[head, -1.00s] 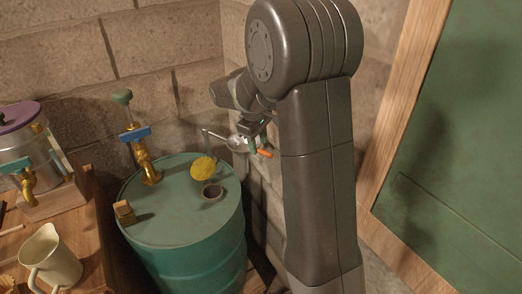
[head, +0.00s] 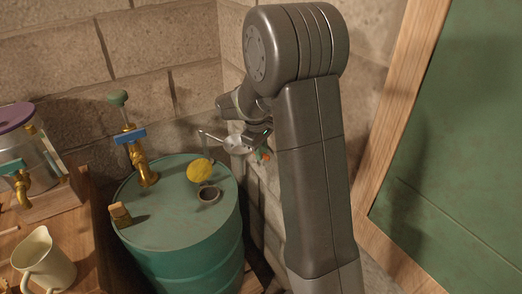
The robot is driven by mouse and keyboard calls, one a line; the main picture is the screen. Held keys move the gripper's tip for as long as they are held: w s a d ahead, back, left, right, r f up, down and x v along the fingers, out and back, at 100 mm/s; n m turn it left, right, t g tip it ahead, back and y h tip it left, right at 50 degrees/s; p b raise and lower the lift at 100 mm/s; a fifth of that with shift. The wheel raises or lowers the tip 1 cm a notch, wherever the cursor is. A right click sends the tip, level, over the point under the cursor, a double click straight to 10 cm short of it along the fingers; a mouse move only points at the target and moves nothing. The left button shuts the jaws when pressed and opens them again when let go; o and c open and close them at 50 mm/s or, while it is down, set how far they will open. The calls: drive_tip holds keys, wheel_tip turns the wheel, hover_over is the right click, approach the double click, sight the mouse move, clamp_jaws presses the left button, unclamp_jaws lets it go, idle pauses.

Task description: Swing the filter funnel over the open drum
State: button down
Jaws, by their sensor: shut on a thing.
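The green drum (head: 165,216) stands left of my arm. A round opening (head: 208,193) shows in its top, with a yellow round cap (head: 200,170) raised behind it. The grey metal filter funnel (head: 235,145) hangs from a thin bent rod (head: 208,134) near the wall, behind and right of the opening, not over it. My gripper (head: 258,143) is at the funnel's right side, shut on its handle, whose orange end (head: 266,156) shows just below. My wrist hides part of the handle and the fingertips are hard to make out.
A brass tap with a blue handle (head: 130,136) rises from the drum's back left, and a small brass block (head: 120,214) sits at its left. A wooden bench (head: 75,215) with a cream jug (head: 44,262) stands left. A wood-framed green panel (head: 460,150) is at right.

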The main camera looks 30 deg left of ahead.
drive_tip(key=s+a+m, duration=0.5)
drive_tip(key=s, duration=0.4)
drive_tip(key=s+a+m+h, duration=0.1)
drive_tip(key=s+a+m, duration=0.3)
drive_tip(key=s, duration=0.6)
drive_tip(key=shift+a+r+m+g+p, duration=0.15)
drive_tip(key=shift+a+m+g+p, duration=0.25)
drive_tip(key=shift+a, duration=0.2)
drive_tip(key=c, duration=1.5)
unclamp_jaws()
drive_tip(key=shift+s+a, duration=0.1)
drive_tip(key=shift+a, duration=0.1)
drive_tip(key=shift+o, duration=0.8)
drive_tip(key=shift+s+a, duration=0.2)
drive_tip(key=shift+s, duration=0.05)
drive_tip(key=shift+w+d, duration=0.1)
drive_tip(key=shift+d, duration=0.1)
